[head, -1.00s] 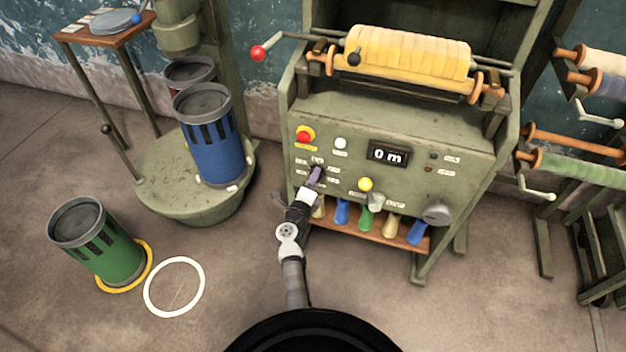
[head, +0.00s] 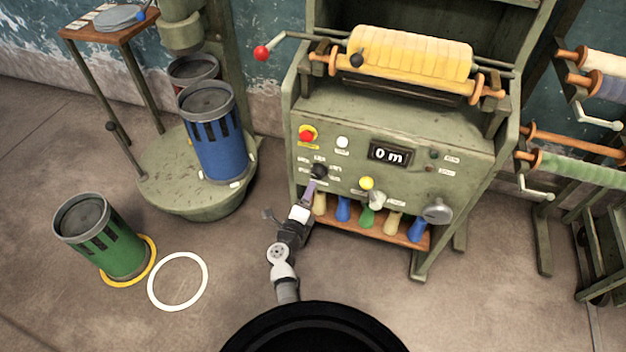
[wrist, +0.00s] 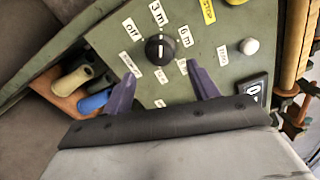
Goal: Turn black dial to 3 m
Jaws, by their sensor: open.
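The black dial (wrist: 160,48) is on the green machine panel (head: 400,182), with small white labels around it. In the wrist view its pale mark runs roughly up and down, one end toward the "3 m" label (wrist: 157,13). The "off" label (wrist: 131,29) is to its left and the "6 m" label (wrist: 185,36) to its right. The dial also shows in the head view (head: 319,171). My gripper (wrist: 160,69) has its two purple fingers spread apart with nothing between them. In the head view my gripper (head: 309,190) is just below the dial, apart from it.
The display (head: 389,154) reads "0 m". A red button (head: 306,135), a white button (head: 342,142), a yellow button (head: 366,183) and a grey knob (head: 437,211) are on the panel. Several coloured handles hang along the wooden shelf (head: 385,233) below.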

